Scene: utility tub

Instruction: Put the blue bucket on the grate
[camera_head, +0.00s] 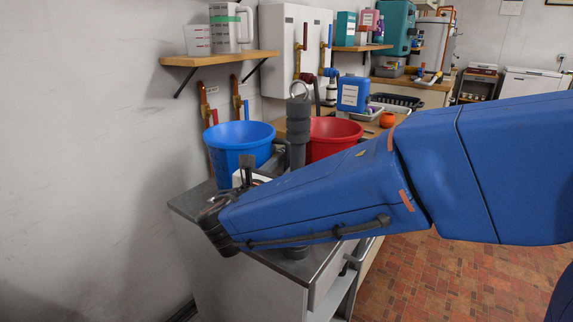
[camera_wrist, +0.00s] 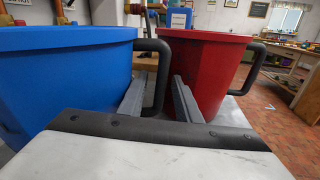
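The blue bucket (camera_head: 238,138) stands upright on the grey metal-topped unit, against the wall. In the wrist view, the blue bucket (camera_wrist: 65,80) fills the left side, with its black handle (camera_wrist: 161,70) facing right. My gripper (camera_wrist: 158,100) is open, its two grey fingers apart. The outer bar of the handle appears between the fingers; contact cannot be told. In the head view my blue arm hides most of the gripper. I cannot clearly identify the grate; a black slatted rack (camera_head: 398,102) lies on the counter farther back.
A red bucket (camera_head: 333,136) stands to the right of the blue one, close to my right finger. A grey post (camera_head: 298,118) with a ring on top rises between them. A blue canister (camera_head: 353,93) and an orange pot (camera_head: 387,119) stand behind. A wooden shelf (camera_head: 220,59) hangs above.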

